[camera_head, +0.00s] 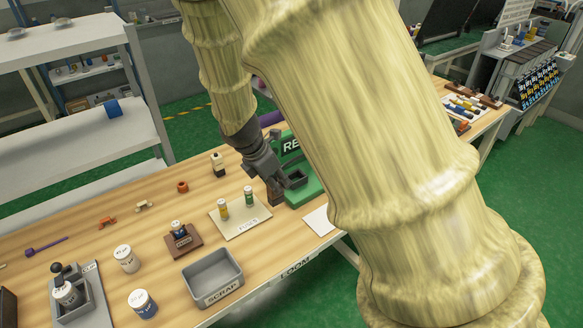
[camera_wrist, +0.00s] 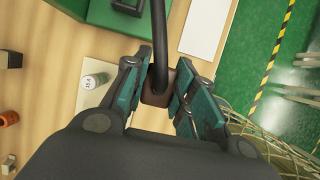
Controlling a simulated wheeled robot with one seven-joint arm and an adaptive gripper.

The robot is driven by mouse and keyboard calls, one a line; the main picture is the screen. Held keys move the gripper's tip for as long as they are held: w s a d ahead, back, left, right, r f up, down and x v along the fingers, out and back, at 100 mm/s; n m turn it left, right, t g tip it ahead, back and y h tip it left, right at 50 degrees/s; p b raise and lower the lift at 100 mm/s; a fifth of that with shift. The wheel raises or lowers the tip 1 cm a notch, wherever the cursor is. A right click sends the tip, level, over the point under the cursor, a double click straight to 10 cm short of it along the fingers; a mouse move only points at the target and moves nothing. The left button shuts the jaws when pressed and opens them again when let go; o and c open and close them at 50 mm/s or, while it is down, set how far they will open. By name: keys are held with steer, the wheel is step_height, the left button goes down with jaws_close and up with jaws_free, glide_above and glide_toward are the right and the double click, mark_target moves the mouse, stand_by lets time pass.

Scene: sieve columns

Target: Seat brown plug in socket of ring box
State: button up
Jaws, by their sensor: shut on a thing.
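The brown plug (camera_head: 276,196) is between the fingers of my gripper (camera_head: 268,180). The wrist view shows the plug (camera_wrist: 153,98) as a small brown block with a thick black cable (camera_wrist: 159,45) running from it, gripped by both fingers. The green box (camera_head: 305,192) has lettering starting "RE" and a dark recessed opening (camera_head: 297,178) at its front. My gripper and the plug are just left of this box. In the wrist view the green box (camera_wrist: 112,14) is at the top, apart from the plug. My arm hides the box's right part.
A cream pad (camera_head: 238,226) with a yellow-banded vial (camera_head: 223,209) and a green-banded vial (camera_head: 249,197) lies left of the plug. A white sheet (camera_head: 319,220) lies in front of the box. A grey scrap tray (camera_head: 213,277) stands near the front edge.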

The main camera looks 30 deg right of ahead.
steer(key=shift+w+d+f+p, duration=0.75)
steer(key=shift+w+d, duration=0.65)
steer(key=shift+d, duration=0.6)
steer(key=shift+w+d+f+p, duration=0.6)
steer(key=shift+w+d+f, duration=0.4)
steer(key=shift+w+d, duration=0.75)
steer(key=shift+w+d+f+p, duration=0.65)
steer(key=shift+w+d+f, duration=0.35)
steer(key=shift+d, duration=1.3)
steer(key=shift+r, duration=0.1)
steer(key=o, duration=1)
steer(key=shift+w, duration=0.1)
steer(key=shift+o, duration=0.2)
steer(key=b+v, duration=0.2)
steer(key=v, duration=1)
steer(key=shift+r, duration=0.1)
